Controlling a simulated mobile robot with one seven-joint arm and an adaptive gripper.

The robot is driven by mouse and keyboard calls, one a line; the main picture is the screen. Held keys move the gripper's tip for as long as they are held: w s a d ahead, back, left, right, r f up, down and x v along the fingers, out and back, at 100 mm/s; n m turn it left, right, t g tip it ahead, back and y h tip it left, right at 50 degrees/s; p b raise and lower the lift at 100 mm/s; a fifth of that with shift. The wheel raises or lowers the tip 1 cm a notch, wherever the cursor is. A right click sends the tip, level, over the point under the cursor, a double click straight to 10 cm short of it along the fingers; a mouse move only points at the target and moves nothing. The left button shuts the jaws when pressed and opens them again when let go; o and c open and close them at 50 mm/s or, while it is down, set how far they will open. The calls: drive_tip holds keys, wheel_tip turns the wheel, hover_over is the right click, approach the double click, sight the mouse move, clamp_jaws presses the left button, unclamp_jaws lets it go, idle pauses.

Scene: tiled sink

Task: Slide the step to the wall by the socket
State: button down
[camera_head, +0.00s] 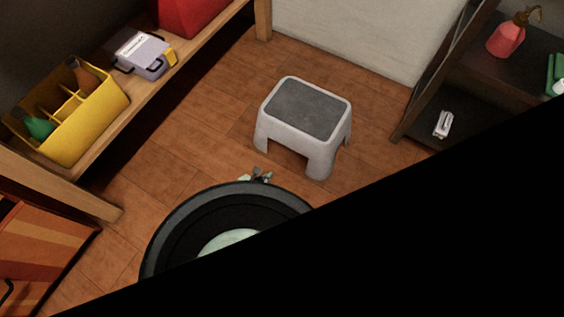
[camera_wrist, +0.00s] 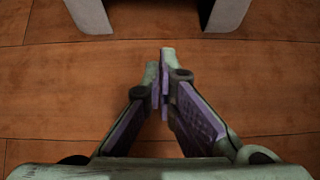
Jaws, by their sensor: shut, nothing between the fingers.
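The step (camera_head: 305,112) is a light grey stool with a dark grey top. It stands upright on the wooden floor in the middle of the head view, a gap away from the pale wall behind it. In the wrist view two of its legs (camera_wrist: 90,14) show at the top edge. My gripper (camera_head: 262,173) is low in front of the stool's near side. In the wrist view my gripper (camera_wrist: 164,85) is shut and empty, its tips pointing at the gap between the legs and apart from them. I cannot make out a socket.
A wooden shelf (camera_head: 95,170) along the left holds a yellow caddy (camera_head: 85,120), a grey-white box (camera_head: 143,53) and a red object (camera_head: 190,14). A dark shelf unit (camera_head: 400,128) with a pink bottle (camera_head: 507,40) stands right. Floor between stool and pale wall (camera_head: 350,35) is clear.

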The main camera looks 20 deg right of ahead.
drive_tip(key=b+x, duration=0.2)
drive_tip(key=x, duration=0.8)
drive_tip(key=shift+s+f+b, duration=0.1)
drive_tip(key=shift+f+b, duration=0.1)
drive_tip(key=shift+b, duration=0.2)
drive_tip(key=shift+w+d+r, duration=0.2)
drive_tip(key=shift+w+d, duration=0.6)
drive_tip(key=shift+d, duration=0.2)
drive_tip(key=shift+w+d+r, duration=0.1)
drive_tip(key=shift+w+d, duration=0.35)
drive_tip(key=shift+d, duration=0.05)
